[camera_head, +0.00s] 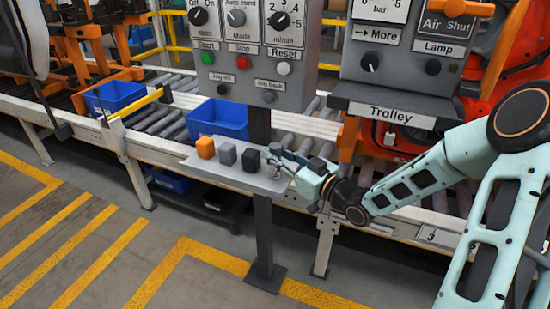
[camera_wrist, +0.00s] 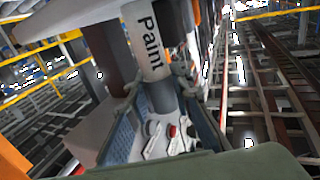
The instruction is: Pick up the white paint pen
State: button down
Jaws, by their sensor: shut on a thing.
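The white paint pen shows in the wrist view as a white barrel (camera_wrist: 147,40) with the word "Paint" and a darker grey lower part. My gripper (camera_wrist: 160,88) has a finger on each side of the grey part and is shut on the pen. In the head view my gripper (camera_head: 285,160) is at the right part of a small grey shelf (camera_head: 225,174) below the control box. The pen cannot be made out clearly there. I cannot tell whether it touches the shelf.
The control box (camera_head: 253,85) hangs above. A blue bin (camera_head: 217,119) sits on the conveyor behind.

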aim_at(275, 145)
jog(key=shift+r, duration=0.15)
jog(key=shift+r+p, duration=0.6)
notch_tip(275, 145, up, 2)
jog(key=shift+r+p, duration=0.1)
jog(key=shift+p, duration=0.7)
jog(key=s+r+p, duration=0.9)
jog(key=s+p, duration=0.4)
jog(key=p, duration=0.2)
jog(key=shift+s+d+r+p, duration=0.3)
jog(key=shift+d, duration=0.1)
jog(key=shift+s, duration=0.1)
